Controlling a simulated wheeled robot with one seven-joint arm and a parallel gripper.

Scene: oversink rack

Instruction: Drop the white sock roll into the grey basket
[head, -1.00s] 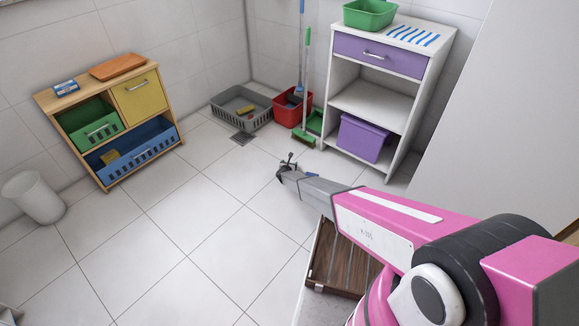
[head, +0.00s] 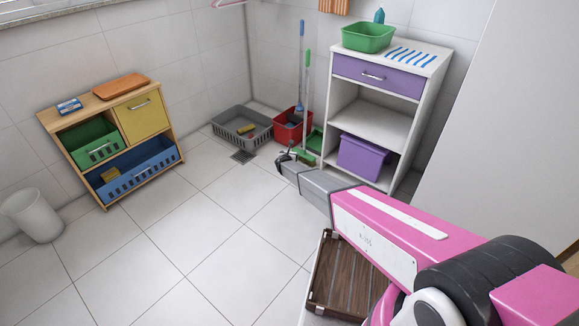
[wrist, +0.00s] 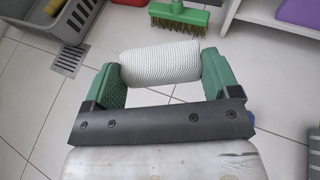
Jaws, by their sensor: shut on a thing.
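The white sock roll (wrist: 160,67) is a ribbed white cylinder between the green fingers of my gripper (wrist: 160,72) in the wrist view. My gripper is shut on it and holds it above the tiled floor. In the head view my gripper (head: 284,155) is in front of the green broom; the sock roll is too small to make out there. The grey basket (head: 228,138) stands on the floor by the back corner, left of and beyond my gripper. It is a low slatted bin with a yellow item inside.
A red bucket (head: 293,126) and a green broom (head: 306,157) stand right of the basket. A white shelf unit (head: 375,104) with a purple bin (head: 363,155) is further right. A floor drain (head: 242,156) lies before the basket.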

